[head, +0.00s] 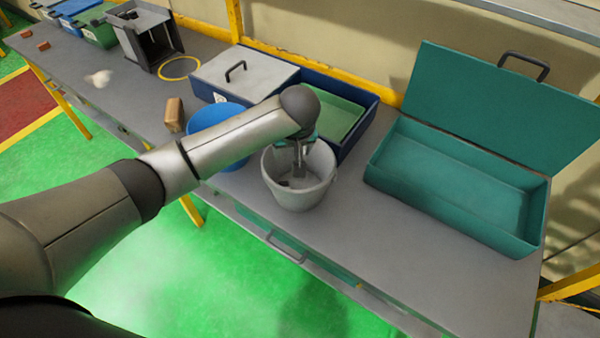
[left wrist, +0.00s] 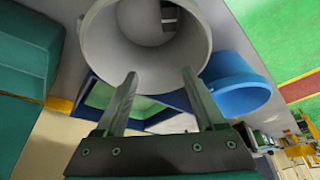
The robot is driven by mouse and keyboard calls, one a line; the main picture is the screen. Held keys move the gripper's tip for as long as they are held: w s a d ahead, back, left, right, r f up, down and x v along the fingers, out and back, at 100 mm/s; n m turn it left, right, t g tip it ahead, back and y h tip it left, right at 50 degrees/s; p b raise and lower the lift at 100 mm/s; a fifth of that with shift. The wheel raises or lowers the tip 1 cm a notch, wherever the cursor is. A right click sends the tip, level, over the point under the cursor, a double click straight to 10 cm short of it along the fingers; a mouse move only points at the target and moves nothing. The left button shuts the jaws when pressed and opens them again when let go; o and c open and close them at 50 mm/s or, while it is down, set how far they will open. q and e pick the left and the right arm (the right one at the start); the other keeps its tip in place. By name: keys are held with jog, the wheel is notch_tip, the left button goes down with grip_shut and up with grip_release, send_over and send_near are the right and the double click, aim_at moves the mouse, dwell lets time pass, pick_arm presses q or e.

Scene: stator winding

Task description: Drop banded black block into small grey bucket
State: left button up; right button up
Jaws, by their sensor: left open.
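The small grey bucket (head: 303,199) stands on the table in the middle of the head view. It also shows in the left wrist view (left wrist: 142,68), with its open mouth facing the camera. My left gripper (head: 298,174) is at the bucket's mouth, pointing down, and partly hides the inside. Its two fingers are spread and nothing is between them (left wrist: 159,78). My right gripper is not in view.
A blue bucket (head: 222,113) stands left of the grey one, partly behind my arm. A dark blue box (head: 364,126) is behind, and an open teal toolbox (head: 453,196) stands right. A brown block (head: 174,114) and yellow ring (head: 179,68) lie left. The table's front right is clear.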

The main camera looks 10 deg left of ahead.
pick_arm(q)
jog(key=v, duration=1.3)
jog(key=shift+p, duration=0.45)
jog(key=shift+a+r, duration=0.1)
